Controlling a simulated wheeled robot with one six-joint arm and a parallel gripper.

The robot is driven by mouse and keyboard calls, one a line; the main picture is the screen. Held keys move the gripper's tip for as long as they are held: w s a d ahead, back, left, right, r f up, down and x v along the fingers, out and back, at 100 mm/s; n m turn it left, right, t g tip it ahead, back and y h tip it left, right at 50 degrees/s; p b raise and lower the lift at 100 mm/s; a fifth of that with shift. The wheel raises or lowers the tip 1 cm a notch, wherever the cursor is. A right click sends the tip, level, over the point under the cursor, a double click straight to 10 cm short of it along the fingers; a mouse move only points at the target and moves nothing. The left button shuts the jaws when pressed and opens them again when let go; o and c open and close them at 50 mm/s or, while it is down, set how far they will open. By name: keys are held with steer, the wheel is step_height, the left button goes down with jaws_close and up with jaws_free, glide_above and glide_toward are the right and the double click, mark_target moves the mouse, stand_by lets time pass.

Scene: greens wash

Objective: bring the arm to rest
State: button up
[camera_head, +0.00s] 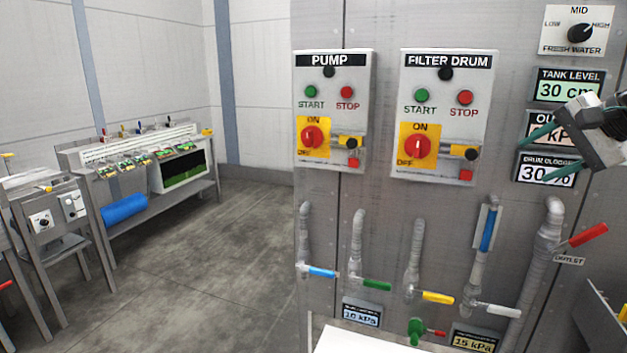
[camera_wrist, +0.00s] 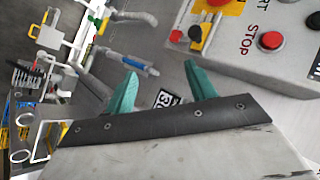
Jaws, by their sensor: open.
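My gripper (camera_head: 541,153) is at the right of the head view, in front of the gauge displays. Its two teal fingers are spread apart with nothing between them. They cover part of the middle display and cross the drum clogging display (camera_head: 546,169). In the wrist view my gripper (camera_wrist: 160,85) shows both fingers apart and empty. A control box (camera_wrist: 270,45) with a STOP button is at the upper right of that view, apart from the fingers.
The pump box (camera_head: 333,110) and filter drum box (camera_head: 445,117) are on the grey panel. Pipes with coloured valve handles run below, including a red outlet handle (camera_head: 588,235). A white surface (camera_head: 360,341) is at the bottom. Open floor (camera_head: 200,260) lies left, before a bench (camera_head: 140,175).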

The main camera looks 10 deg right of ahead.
steer(key=s+a+f+n+g+h, duration=0.1)
steer(key=s+a+f+n+g, duration=0.3)
steer(key=s+a+f+n, duration=0.3)
steer(key=s+a+f+n+g, duration=0.4)
steer(key=s+a+f, duration=0.5)
steer(key=a, duration=0.7)
steer(key=f+n, duration=0.1)
steer(key=n, duration=0.1)
steer(key=shift+s+f+n+h, duration=0.15)
steer(key=shift+s+n+h, duration=0.15)
steer(key=shift+n+h, duration=0.1)
steer(key=shift+a, duration=0.1)
